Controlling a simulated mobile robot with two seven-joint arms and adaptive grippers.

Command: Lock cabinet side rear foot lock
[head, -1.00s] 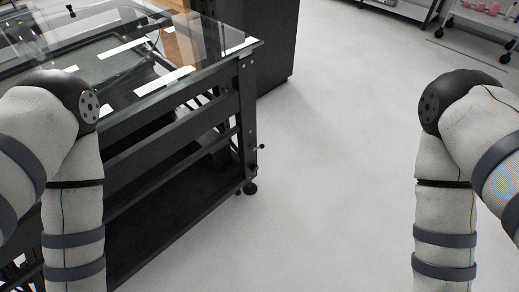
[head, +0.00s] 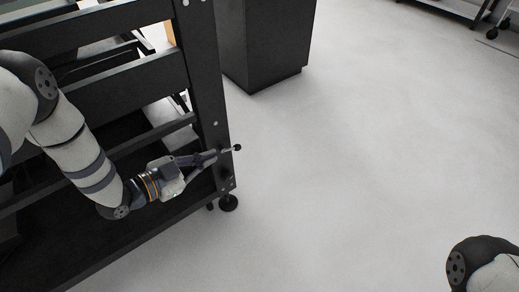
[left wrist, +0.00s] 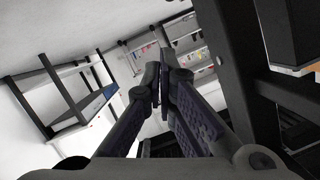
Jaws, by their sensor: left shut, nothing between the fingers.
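The black turntable frame (head: 210,85) stands at the left, with a corner post running down to a black caster foot (head: 228,202). A small lock lever with a round black knob (head: 237,148) sticks out to the right from the lower post. My left gripper (head: 213,156) is shut and empty, its fingertips at the post close to the lever; I cannot tell whether they touch it. The left wrist view also shows the closed fingers (left wrist: 160,85), with no lever clearly visible. My right gripper is out of view; only part of that arm shows at lower right.
A dark cabinet (head: 265,45) stands behind the post. Open pale floor (head: 370,150) lies to the right of the frame. A shelf rack (left wrist: 60,95) shows at the left of the left wrist view.

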